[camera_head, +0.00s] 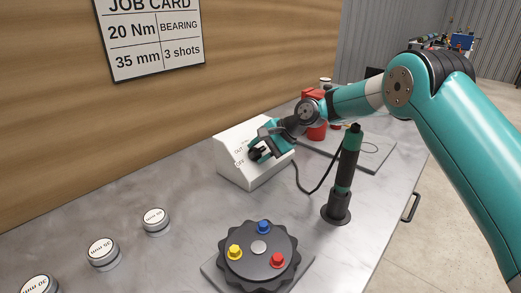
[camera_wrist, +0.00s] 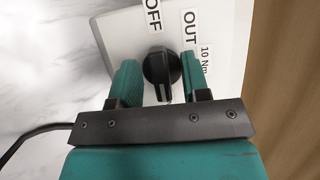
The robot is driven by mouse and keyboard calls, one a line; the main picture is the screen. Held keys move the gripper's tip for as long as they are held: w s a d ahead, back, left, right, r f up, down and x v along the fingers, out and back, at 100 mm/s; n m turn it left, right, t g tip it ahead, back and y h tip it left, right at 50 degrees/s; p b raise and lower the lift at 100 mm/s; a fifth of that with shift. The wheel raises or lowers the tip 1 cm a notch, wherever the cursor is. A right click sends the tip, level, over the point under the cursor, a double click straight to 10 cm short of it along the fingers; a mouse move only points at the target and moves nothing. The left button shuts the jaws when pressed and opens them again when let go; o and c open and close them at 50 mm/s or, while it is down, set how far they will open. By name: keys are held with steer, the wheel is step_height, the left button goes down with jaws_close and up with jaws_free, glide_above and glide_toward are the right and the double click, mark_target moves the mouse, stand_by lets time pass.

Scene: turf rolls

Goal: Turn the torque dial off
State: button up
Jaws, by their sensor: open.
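The torque dial is a round black knob (camera_wrist: 160,66) on the sloped face of a white box (camera_head: 232,165). In the wrist view the OFF label (camera_wrist: 153,15) lies above the knob and the OUT label (camera_wrist: 190,30) above right. The knob's raised bar points roughly down in that view, away from OFF, with a pale mark near its lower end. My gripper (camera_wrist: 159,62) is open, its teal fingers on either side of the knob, with a gap at the left finger. Contact at the right finger is unclear. In the head view my gripper (camera_head: 262,147) partly hides the dial.
A green and black tool (camera_head: 346,172) stands upright right of the box, with a black cable. A dark scalloped fixture (camera_head: 244,261) with coloured plugs sits in front. Several labelled round caps (camera_head: 103,254) line the left. A red object (camera_head: 316,131) stands behind my wrist.

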jaws_close()
